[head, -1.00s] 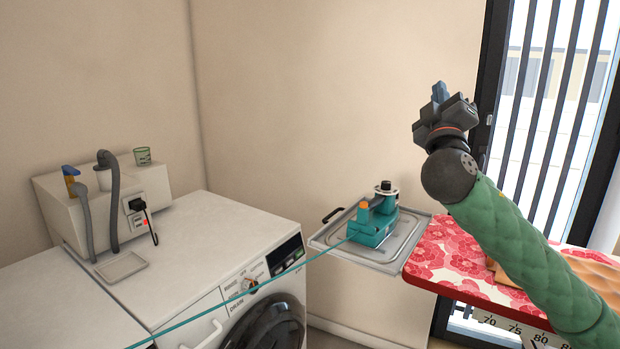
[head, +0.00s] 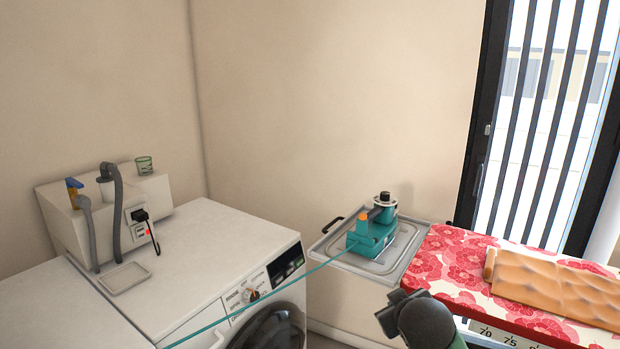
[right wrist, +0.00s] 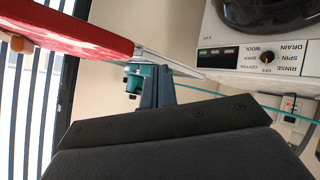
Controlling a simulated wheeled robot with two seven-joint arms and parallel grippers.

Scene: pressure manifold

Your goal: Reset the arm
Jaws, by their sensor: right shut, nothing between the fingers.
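My right arm's dark wrist (head: 420,318) shows at the bottom of the head view, below the grey tray and in front of the ironing board's left end. The gripper is only partly seen there. In the right wrist view the two blue-grey fingers of my right gripper (right wrist: 156,88) stand together, shut and empty. Behind them in that view are part of the teal iron-like device (right wrist: 134,76) and the tray edge. My left gripper and arm are not in view.
The teal device (head: 370,236) stands on the grey tray (head: 403,258), its teal cord crossing leftward past the washing machine (head: 200,240). A white box with hoses (head: 60,218) stands at left.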

